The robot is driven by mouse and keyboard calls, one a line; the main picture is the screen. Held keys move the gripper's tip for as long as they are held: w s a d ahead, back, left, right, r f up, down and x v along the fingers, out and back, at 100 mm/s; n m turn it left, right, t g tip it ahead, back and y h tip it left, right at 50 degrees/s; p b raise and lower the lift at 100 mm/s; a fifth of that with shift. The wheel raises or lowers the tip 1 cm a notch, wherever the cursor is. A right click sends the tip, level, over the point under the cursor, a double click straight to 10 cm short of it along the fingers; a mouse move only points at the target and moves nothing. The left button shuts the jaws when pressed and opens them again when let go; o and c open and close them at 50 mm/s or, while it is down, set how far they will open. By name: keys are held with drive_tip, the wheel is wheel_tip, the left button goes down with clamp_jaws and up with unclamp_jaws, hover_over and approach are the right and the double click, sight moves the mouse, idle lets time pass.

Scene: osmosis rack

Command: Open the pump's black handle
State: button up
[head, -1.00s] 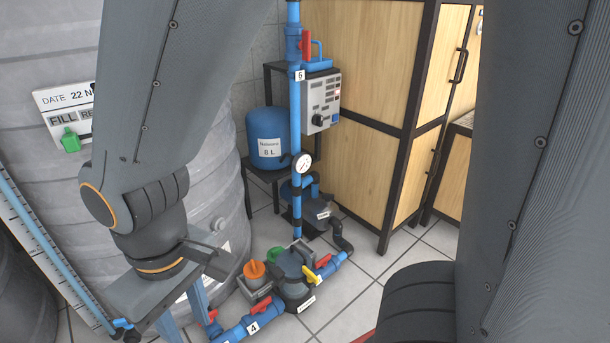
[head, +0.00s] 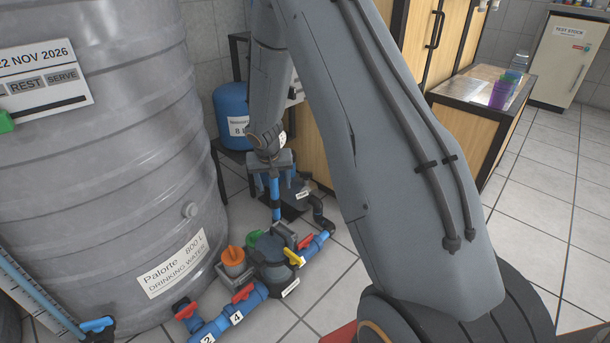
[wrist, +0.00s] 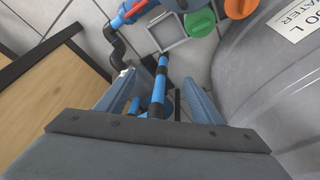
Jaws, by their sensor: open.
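My gripper (head: 273,178) is open in the head view and points down over the upright blue pipe (head: 276,207). A dark blue pump (head: 299,190) with a black base stands just right of the pipe, partly hidden by my gripper. A thin dark bar (wrist: 177,104) shows right of the pipe in the wrist view. I cannot make out for certain which part is the black handle.
A grey tank (head: 110,170) stands at the left. A blue vessel (head: 229,110) and wooden cabinet (head: 322,150) stand behind. Tiled floor is free at the right.

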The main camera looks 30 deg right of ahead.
drive_tip(key=w+d+f+m, duration=0.25)
drive_tip(key=d+f, duration=0.55)
drive_tip(key=d, duration=0.4)
drive_tip(key=b, duration=0.3)
approach(306, 173)
drive_tip(key=shift+h, duration=0.3)
drive_tip(key=x, duration=0.6)
drive_tip(key=shift+s+a+f, duration=0.1)
drive_tip(key=shift+s+a, duration=0.1)
drive_tip(key=shift+a, duration=0.1)
drive_tip(key=shift+w+d+f+b, duration=0.3)
drive_tip(key=shift+w+f+b, duration=0.25)
drive_tip(key=shift+f, duration=0.15)
drive_tip(key=shift+w+d+f, duration=0.15)
drive_tip(key=shift+w+f, duration=0.05)
drive_tip(key=shift+f, duration=0.35)
drive_tip(key=shift+c, duration=0.2)
drive_tip(key=c, duration=1)
